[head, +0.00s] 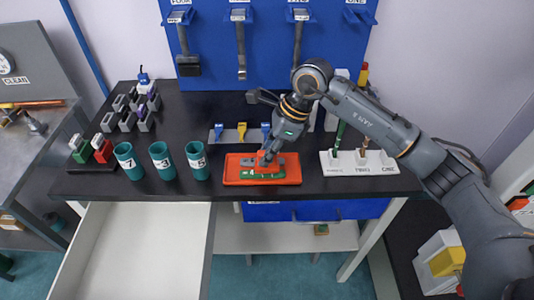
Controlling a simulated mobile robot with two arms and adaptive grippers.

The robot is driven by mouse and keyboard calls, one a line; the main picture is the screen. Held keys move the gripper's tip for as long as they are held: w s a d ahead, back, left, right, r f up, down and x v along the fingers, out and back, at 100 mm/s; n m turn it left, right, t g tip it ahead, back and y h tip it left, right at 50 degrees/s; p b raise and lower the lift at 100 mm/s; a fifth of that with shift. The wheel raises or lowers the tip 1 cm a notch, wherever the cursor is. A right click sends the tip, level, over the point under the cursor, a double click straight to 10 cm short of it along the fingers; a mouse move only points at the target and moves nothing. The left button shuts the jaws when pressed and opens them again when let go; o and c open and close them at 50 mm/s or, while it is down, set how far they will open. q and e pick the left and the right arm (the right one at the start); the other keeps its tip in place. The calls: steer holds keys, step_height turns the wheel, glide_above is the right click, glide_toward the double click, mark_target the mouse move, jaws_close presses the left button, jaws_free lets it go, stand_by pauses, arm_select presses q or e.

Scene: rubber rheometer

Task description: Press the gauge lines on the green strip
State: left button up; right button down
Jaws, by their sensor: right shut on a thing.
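The green strip (254,174), marked with a white 4, lies in the orange tray (289,180) near the front edge of the black bench. My right gripper (265,158) reaches down from the right over the tray. I cannot see any lines on the strip. My left gripper is not in view.
Teal cups (163,162) numbered 7, 3 and 5 stand left of the tray. A rack with blue and yellow clips (242,131) is behind it. A white holder (337,167) stands to the right. An open white drawer (135,250) juts out below the bench.

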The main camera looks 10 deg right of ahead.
steer(key=shift+r+p, duration=1.2)
steer(key=shift+r, duration=1.7)
